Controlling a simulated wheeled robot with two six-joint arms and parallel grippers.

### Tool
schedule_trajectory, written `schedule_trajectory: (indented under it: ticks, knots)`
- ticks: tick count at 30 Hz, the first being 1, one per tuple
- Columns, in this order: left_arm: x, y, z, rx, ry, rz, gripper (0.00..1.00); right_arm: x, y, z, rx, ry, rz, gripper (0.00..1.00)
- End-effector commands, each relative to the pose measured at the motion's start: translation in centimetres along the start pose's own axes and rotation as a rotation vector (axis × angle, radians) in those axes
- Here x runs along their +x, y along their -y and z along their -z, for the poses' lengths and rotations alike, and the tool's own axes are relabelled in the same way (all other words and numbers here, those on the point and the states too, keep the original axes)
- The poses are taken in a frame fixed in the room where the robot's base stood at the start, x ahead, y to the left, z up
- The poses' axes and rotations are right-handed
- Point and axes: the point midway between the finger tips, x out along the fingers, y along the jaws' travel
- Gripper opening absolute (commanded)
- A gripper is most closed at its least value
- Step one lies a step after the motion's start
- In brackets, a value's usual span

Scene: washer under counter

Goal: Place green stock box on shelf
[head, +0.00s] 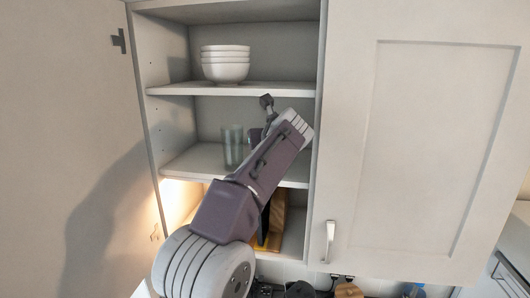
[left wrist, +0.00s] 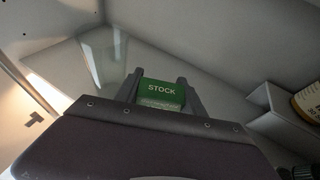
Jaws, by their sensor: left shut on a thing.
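The green stock box (left wrist: 161,91) shows in the left wrist view, with white STOCK lettering facing the camera. My left gripper (left wrist: 162,84) is shut on it, one dark finger at each side. In the head view my left arm reaches up into the open wall cabinet, at the height of its middle shelf (head: 190,163). The box and most of the gripper are hidden behind my arm there. I cannot tell whether the box touches the shelf. My right gripper is in neither view.
Clear glasses (head: 232,147) stand on the middle shelf, left of my arm; glass also shows in the left wrist view (left wrist: 103,60). White bowls (head: 225,65) are stacked on the upper shelf (head: 178,90). The right cabinet door (head: 430,140) is closed. A labelled jar (left wrist: 308,104) is at the wrist view's right.

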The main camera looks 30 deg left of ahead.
Motion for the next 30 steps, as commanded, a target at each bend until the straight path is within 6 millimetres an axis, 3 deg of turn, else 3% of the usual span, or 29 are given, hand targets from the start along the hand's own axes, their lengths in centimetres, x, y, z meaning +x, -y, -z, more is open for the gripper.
schedule_trajectory:
  ticks: [7,12,14,25,26,28,30]
  knots:
    - [0.4,0.0,1.1,0.0,0.0,-0.001,0.05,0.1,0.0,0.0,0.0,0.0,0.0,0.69]
    - [1.4,-0.1,3.7,0.003,-0.001,0.001,0.05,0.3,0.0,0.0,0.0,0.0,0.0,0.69]
    - [1.8,0.1,3.8,0.002,-0.001,0.0,0.05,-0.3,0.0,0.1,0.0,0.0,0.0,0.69]
    - [2.2,0.2,4.5,0.0,0.001,0.0,0.05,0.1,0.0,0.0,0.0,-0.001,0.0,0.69]
    - [2.2,0.2,4.5,-0.001,0.0,0.0,0.5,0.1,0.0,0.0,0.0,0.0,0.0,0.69]
    - [2.1,0.2,4.4,-0.001,0.001,0.0,0.69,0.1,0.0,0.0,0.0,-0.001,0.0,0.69]
    - [2.1,0.2,4.4,0.0,0.0,0.0,0.69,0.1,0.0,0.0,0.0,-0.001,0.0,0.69]
